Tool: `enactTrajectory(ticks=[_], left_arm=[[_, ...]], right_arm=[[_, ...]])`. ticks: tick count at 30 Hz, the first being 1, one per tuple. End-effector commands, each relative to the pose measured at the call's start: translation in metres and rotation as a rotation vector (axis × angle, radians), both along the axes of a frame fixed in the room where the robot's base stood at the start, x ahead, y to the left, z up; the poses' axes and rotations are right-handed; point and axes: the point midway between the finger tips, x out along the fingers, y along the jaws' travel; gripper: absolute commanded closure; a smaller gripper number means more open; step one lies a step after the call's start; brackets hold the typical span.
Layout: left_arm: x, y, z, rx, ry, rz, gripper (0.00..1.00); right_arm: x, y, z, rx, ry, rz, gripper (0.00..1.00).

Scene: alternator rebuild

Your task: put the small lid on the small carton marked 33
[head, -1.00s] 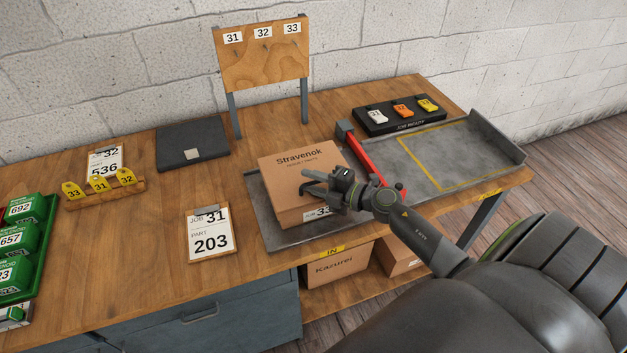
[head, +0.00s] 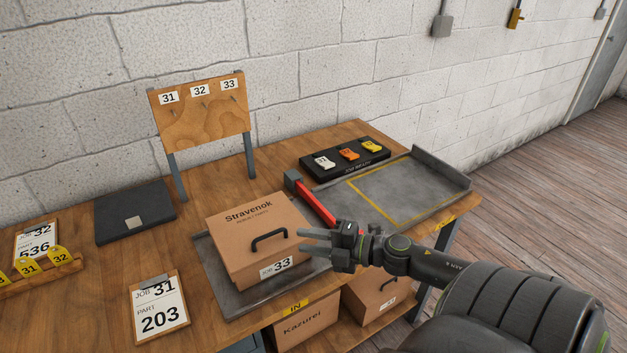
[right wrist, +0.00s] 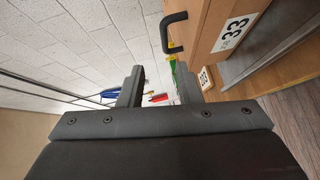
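The small carton (head: 247,278) with a JOB 33 label (head: 276,267) stands on a grey tray at the bench's front. The small lid, cardboard brown and printed "Stravenok" (head: 245,212), sits on top of it and looks level. Its black handle (head: 269,239) is bare; the handle (right wrist: 172,32) and the label (right wrist: 234,31) also show in the right wrist view. My right gripper (head: 304,241) is just right of the carton, fingers spread and empty. In the right wrist view its fingers (right wrist: 158,78) are apart with nothing between them. My left gripper is not in view.
A red-armed clamp or stop (head: 316,203) and a grey plate with a yellow outline (head: 410,184) lie to the right. A black tag holder (head: 345,159) stands behind. A JOB 31 clipboard (head: 160,302) lies left. More cartons (head: 310,325) sit below the bench.

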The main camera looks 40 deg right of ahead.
Motion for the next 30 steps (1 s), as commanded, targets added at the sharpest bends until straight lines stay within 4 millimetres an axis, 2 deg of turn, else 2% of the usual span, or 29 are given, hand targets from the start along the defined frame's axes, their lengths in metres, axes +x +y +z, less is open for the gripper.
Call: enactTrajectory(ticks=[6,25,30], left_arm=[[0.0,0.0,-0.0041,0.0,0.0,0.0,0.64],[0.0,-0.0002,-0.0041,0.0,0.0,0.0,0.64],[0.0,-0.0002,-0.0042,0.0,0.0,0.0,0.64]], right_arm=[[-0.0058,-0.0026,0.0001,-0.001,0.003,-0.001,0.69],[-0.0063,-0.0029,0.0004,0.0,0.004,-0.003,0.69],[-0.0047,-0.0044,0.0012,0.062,0.002,-0.094,0.69]])
